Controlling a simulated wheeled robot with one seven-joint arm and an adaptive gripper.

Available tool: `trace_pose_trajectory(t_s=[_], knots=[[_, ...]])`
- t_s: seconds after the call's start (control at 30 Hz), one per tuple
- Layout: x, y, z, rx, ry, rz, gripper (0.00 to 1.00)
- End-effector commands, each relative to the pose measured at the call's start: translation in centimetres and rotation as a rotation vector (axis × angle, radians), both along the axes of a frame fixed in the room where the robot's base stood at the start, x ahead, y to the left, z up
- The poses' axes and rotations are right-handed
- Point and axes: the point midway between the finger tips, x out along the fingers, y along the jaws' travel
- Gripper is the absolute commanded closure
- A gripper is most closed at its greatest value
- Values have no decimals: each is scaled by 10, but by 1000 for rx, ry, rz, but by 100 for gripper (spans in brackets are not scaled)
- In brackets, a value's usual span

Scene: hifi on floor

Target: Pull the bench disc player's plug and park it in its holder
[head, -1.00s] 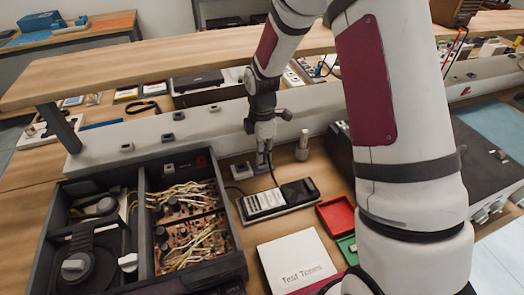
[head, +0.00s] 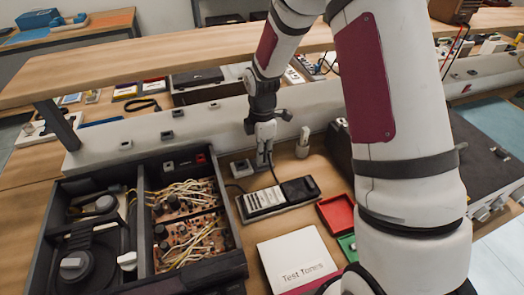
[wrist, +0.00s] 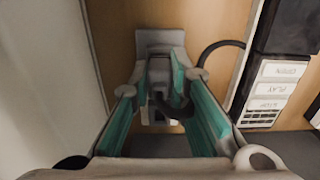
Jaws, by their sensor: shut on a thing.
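My gripper (head: 264,160) points down at the bench, just in front of the long pale trunking. In the wrist view its teal-padded fingers (wrist: 158,82) are closed on a small dark grey plug (wrist: 159,74). A grey block (wrist: 158,40) shows directly behind the plug; whether the plug sits in it or is clear of it, I cannot tell. A dark cord (wrist: 222,46) curves away to the right. In the head view a grey block (head: 241,168) lies just left of the fingertips. I cannot identify the holder surely.
A keypad unit (head: 266,200) lies right of the chassis. A pale upright piece (head: 303,146) stands right of my gripper. The trunking (head: 205,125) carries several small sockets. A red tray (head: 336,213) and a "Test Tones" case (head: 297,262) lie nearer. A wooden shelf (head: 150,65) spans behind.

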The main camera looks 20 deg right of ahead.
Motion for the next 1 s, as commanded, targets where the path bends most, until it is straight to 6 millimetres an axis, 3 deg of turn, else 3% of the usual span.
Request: trace_pose_trajectory(t_s=[0.87, 0.9, 1.0], knots=[[0, 0, -5, 0, 0, 0, 100], [0, 0, -5, 0, 0, 0, 77], [0, 0, -5, 0, 0, 0, 60]])
